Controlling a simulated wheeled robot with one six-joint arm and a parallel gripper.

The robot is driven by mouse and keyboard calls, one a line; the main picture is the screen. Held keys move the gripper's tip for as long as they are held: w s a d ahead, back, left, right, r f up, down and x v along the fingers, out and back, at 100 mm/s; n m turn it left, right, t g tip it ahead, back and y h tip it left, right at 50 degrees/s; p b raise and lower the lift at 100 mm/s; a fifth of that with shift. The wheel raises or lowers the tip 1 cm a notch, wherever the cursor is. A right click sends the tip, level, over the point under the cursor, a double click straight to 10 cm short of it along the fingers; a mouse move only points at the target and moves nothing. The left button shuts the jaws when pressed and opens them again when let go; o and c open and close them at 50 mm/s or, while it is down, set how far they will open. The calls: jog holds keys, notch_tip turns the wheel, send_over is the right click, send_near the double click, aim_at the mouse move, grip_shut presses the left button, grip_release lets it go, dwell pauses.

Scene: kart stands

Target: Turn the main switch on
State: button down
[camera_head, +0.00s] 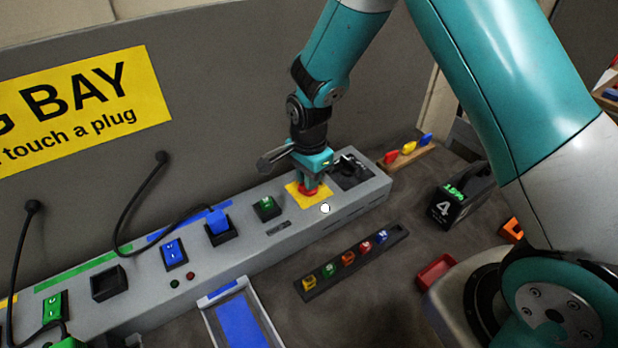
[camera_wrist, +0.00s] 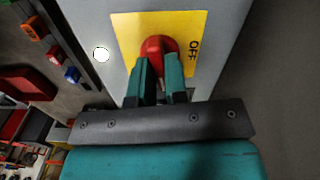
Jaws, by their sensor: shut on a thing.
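The main switch is a red knob (camera_wrist: 157,46) on a yellow plate (camera_wrist: 126,28) on top of the long grey power unit (camera_head: 345,211). The word OFF is readable on the plate beside the knob in the wrist view. My gripper (camera_wrist: 160,75) is shut on the red knob, with one teal finger on each side of it. The knob's exact pointing direction is partly hidden by the fingers.
Left along the unit are a green rocker switch (camera_head: 266,206), a blue plug (camera_head: 218,222) and a blue rocker (camera_head: 174,253). A black socket recess (camera_head: 352,171) lies right of the plate. In front are a blue-lined tray (camera_head: 240,318) and a dark rack (camera_head: 322,281) of small coloured pieces.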

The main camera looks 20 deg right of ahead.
jog(key=shift+a+m, duration=0.1)
jog(key=shift+m, duration=0.7)
jog(key=c, duration=1.1)
grip_release()
jog(key=shift+c, duration=0.2)
jog(key=shift+r, duration=0.15)
notch_tip(320, 180, up, 17)
jog(key=b, duration=0.2)
jog(key=shift+b, duration=0.35)
jog(key=shift+r, duration=0.1)
